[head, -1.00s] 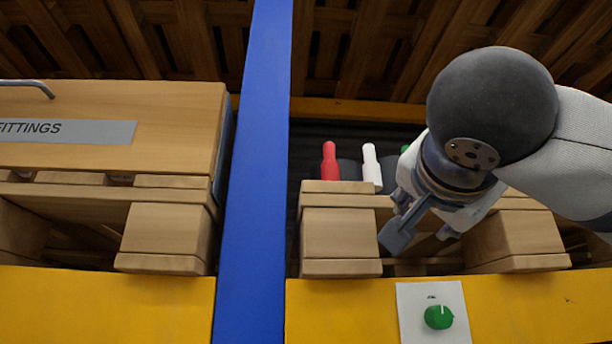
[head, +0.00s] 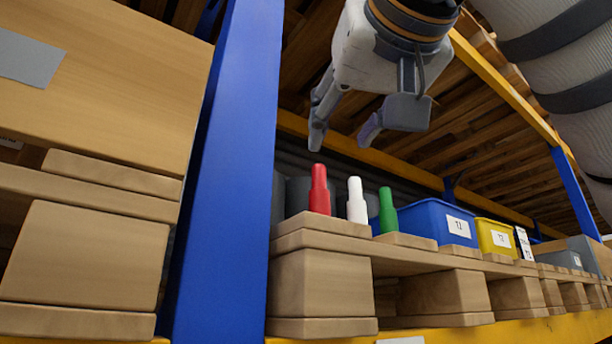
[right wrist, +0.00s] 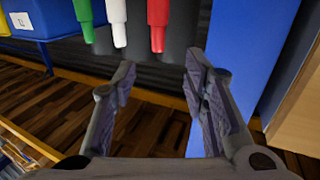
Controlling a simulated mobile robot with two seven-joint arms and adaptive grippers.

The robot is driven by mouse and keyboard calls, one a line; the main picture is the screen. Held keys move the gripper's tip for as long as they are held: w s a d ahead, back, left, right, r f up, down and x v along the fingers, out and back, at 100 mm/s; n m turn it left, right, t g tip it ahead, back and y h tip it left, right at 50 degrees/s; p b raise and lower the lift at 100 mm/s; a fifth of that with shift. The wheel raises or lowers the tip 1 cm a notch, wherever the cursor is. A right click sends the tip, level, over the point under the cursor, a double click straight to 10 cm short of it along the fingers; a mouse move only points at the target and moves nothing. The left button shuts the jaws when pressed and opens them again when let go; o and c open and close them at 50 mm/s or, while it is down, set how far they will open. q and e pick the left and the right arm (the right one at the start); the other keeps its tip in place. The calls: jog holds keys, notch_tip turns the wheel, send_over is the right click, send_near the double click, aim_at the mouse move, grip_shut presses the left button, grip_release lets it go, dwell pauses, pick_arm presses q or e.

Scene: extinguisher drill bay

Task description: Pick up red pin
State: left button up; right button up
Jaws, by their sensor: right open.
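The red pin (head: 319,191) stands upright on the wooden pallet (head: 318,228), at the left end of a row with a white pin (head: 357,201) and a green pin (head: 388,210). My right gripper (head: 343,143) is open and empty, above and close to the red and white pins in the head view. In the right wrist view its fingers (right wrist: 160,85) are spread apart, and the red pin (right wrist: 158,22) shows beyond the fingertips with nothing between them. The white pin (right wrist: 117,22) is beside it. My left gripper is not in view.
A blue upright post (head: 222,180) stands left of the pins, with a large wooden box (head: 100,75) beyond it. Right of the pins are a blue bin (head: 428,222) and a yellow bin (head: 494,236). A yellow beam (head: 340,144) runs behind.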

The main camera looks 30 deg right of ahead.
aim_at(321, 175)
jog(key=x, duration=1.1)
jog(key=shift+w+d, duration=0.15)
jog(key=shift+d, duration=0.1)
grip_shut()
